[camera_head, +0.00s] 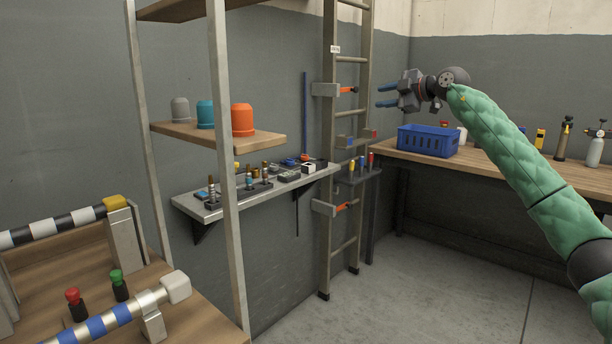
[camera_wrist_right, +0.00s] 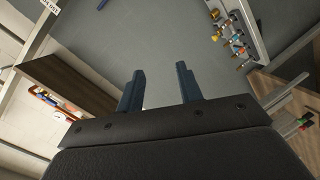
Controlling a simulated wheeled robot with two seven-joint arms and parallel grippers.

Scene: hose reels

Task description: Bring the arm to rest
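My right arm, in a green quilted cover, comes in from the right in the head view. Its gripper (camera_head: 387,95) is raised above the blue crate (camera_head: 428,141) and in front of the wall, pointing left toward the ladder. The two blue fingers are apart with nothing between them. In the right wrist view the fingers (camera_wrist_right: 160,88) also stand apart, with only grey surface behind them. My left gripper is not in view.
A ladder (camera_head: 329,190) leans at the wall left of the gripper. A wooden workbench (camera_head: 493,167) with bottles stands right. A metal tool shelf (camera_head: 213,212) and a rack with coloured caps are left. The middle floor (camera_head: 400,290) is clear.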

